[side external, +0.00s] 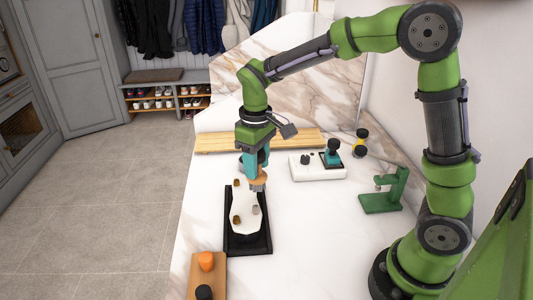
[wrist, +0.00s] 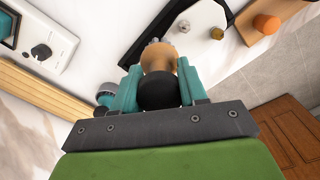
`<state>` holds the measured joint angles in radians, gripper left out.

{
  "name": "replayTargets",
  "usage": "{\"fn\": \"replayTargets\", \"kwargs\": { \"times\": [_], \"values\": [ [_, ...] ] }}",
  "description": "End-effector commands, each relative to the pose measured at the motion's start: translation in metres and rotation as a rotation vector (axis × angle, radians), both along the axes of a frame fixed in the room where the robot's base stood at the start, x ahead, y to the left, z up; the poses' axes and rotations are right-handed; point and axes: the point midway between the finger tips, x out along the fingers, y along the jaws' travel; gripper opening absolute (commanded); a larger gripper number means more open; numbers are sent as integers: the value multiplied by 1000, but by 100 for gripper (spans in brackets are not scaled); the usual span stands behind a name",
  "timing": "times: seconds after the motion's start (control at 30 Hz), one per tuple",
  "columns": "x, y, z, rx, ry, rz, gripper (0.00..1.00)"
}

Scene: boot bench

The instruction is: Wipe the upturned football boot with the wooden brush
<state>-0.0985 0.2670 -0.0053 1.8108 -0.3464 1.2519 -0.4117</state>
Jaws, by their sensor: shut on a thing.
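The upturned football boot (side external: 244,226) shows its white sole with brass and grey studs, in a black tray (side external: 233,246) on the marble bench. Part of the boot also shows at the top of the wrist view (wrist: 205,12). My gripper (side external: 256,171) points down above the boot's far right end. It is shut on the wooden brush (side external: 258,184), whose black knob sits between the teal fingers in the wrist view (wrist: 160,92). The brush's grey bristles face down, over or beside the sole's edge; I cannot tell whether they touch it.
A wooden board (side external: 191,279) with an orange knob (side external: 206,261) and a black knob (side external: 204,292) lies at the near left. A slatted wooden rack (side external: 218,142), a white block (side external: 309,171) and a green stand (side external: 384,199) stand behind and right. Marble right of the tray is clear.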

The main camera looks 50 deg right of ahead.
Motion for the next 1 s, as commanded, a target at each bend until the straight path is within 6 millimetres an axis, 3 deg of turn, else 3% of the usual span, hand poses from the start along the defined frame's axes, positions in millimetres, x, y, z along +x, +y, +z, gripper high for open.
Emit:
{"fn": "replayTargets", "kwargs": {
  "times": [0.4, 1.0],
  "values": [
    [0, 0, 36, 1, -3, 0, 7],
    [0, 0, 39, 1, -2, -2, 7]
  ]
}}
